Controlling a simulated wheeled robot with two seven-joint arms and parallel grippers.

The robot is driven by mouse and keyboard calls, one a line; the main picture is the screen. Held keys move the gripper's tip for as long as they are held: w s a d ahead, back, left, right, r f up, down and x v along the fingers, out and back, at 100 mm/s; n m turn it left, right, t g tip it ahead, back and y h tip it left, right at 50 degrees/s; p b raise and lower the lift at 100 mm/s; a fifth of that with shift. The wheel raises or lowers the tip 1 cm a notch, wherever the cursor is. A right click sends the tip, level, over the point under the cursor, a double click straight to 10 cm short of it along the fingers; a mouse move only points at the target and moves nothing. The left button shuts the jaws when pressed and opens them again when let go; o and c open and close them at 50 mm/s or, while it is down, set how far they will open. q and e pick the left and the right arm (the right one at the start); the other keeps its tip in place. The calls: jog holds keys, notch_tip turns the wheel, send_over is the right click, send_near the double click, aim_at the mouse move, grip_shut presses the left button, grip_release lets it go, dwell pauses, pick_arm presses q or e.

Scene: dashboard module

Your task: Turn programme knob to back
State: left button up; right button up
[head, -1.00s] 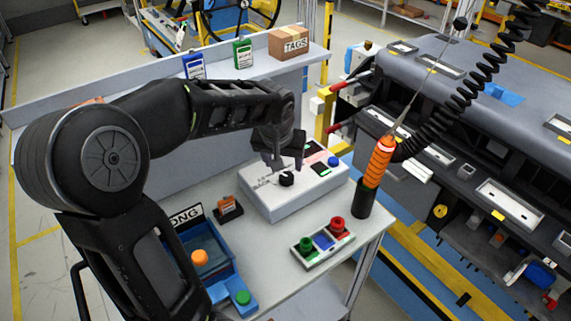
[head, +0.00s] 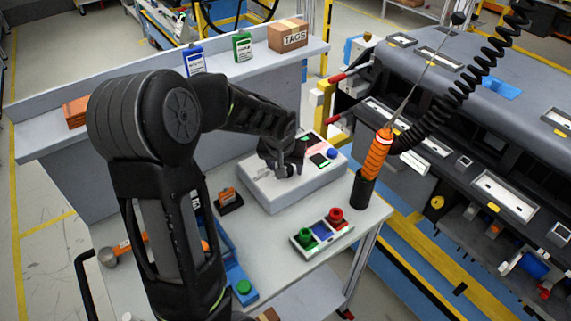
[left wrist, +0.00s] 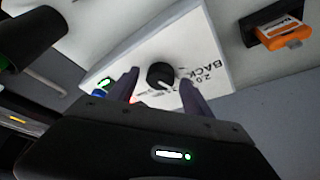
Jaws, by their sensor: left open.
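The programme knob is a black round knob with a white pointer mark. In the left wrist view the knob (left wrist: 160,75) stands on the white box (left wrist: 205,45), near printed text that includes "BACK". In the head view the white box (head: 265,193) sits on the bench, and the knob is mostly hidden by my gripper. My left gripper (head: 290,172) is open over the box. In the left wrist view the fingers of my left gripper (left wrist: 158,86) are on either side of the knob, with gaps visible. My right gripper is not in view.
A tray with green and red buttons (head: 322,233) lies in front of the box. An orange-handled tool (head: 377,155) stands in a black holder to its right. An orange device (head: 228,197) is left of the box. A shelf (head: 240,72) runs behind.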

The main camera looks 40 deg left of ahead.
pick_arm(q)
grip_shut()
dwell(0.7)
